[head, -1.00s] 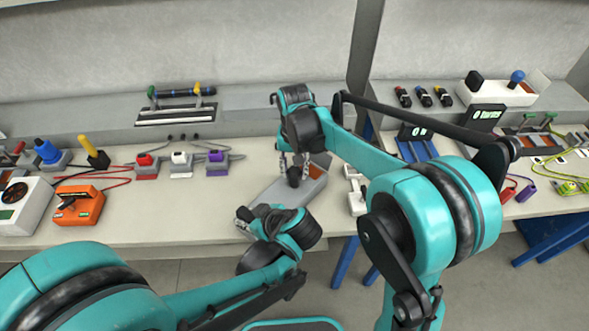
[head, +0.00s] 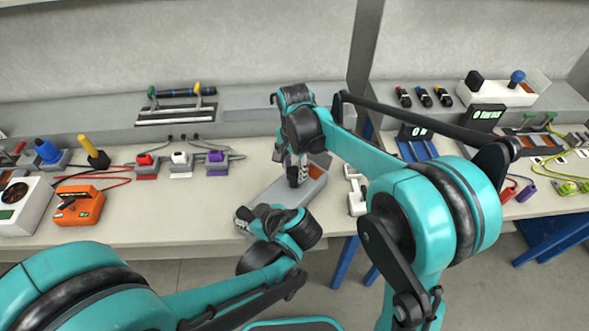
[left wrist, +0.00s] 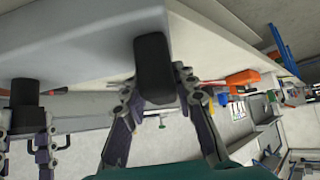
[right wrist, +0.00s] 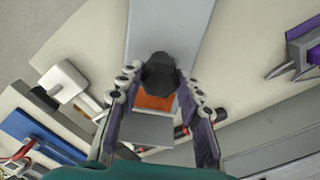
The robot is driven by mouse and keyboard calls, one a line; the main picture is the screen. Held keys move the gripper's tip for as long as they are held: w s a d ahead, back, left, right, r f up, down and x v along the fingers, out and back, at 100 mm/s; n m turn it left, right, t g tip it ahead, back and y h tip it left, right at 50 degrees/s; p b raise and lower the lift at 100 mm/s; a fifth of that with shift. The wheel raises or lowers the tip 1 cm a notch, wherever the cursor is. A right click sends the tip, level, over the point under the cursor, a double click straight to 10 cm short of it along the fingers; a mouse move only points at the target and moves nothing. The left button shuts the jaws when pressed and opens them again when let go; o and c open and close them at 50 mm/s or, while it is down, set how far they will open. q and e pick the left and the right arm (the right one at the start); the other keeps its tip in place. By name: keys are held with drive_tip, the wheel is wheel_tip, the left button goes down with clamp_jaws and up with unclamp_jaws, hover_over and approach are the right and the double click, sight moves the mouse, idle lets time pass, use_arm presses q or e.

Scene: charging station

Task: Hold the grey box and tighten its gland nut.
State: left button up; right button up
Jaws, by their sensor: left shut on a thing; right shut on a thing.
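The grey box (head: 288,192) lies on the front of the bench in the head view. My left gripper (head: 243,220) is at its near left end. In the left wrist view its fingers close on a black block (left wrist: 155,68) at the edge of the grey box (left wrist: 75,40). My right gripper (head: 298,180) points down over the far end of the box. In the right wrist view its fingers stand either side of the black gland nut (right wrist: 160,73), in front of the grey box (right wrist: 170,25). The nut's lower part is hidden.
An orange patch (right wrist: 155,102) lies beyond the nut. A white fixture (head: 356,192) stands just right of the box. Red, white and purple connectors (head: 217,160) stand to the left, with an orange device (head: 79,206). A small display (head: 415,132) stands behind right.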

sight(295, 171)
idle(0.4)
drive_tip(key=o, duration=1.2)
wheel_tip(295, 171, up, 12)
